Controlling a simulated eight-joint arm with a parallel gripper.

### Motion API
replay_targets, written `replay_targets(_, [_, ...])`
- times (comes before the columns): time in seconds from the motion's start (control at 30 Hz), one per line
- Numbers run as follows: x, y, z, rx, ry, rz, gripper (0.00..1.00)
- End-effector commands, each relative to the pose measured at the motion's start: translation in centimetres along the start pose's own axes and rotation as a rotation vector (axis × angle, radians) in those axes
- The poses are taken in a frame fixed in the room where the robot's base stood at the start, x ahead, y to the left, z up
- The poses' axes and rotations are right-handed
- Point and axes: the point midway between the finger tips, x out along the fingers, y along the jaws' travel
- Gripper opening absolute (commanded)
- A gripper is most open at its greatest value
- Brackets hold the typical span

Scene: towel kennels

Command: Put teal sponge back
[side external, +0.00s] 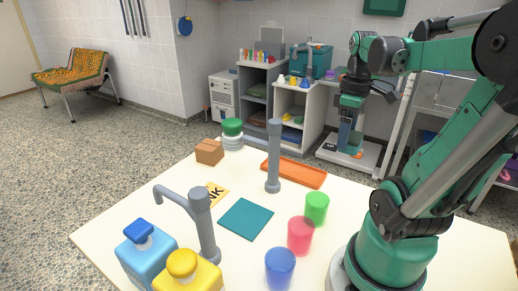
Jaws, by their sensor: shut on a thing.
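My gripper (352,96) hangs from the upper right, high over the back right of the table. It is shut on a small teal piece (350,102), which looks like the teal sponge; its edges are hard to tell from my green fingers. A flat teal square (245,219) lies on the table's middle. An orange tray (294,173) lies near the back edge, below and left of my gripper.
Two grey taps (274,155) (203,225) stand up from the table. Green (317,208), red (300,235) and blue (279,268) cups stand front right. Blue (146,248) and yellow (186,273) bottles stand front left. A brown box (209,151) and green-lidded jar (232,132) are at the back.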

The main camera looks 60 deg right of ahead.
Motion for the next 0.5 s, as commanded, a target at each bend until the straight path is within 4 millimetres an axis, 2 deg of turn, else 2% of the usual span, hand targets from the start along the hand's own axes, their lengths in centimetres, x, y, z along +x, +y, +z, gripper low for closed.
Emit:
replay_targets(0.2, [4.4,0.1,-0.1,0.0,0.0,0.0,0.25])
replay_targets(0.5, [9.0,0.1,0.0,0.0,0.0,0.0,0.25])
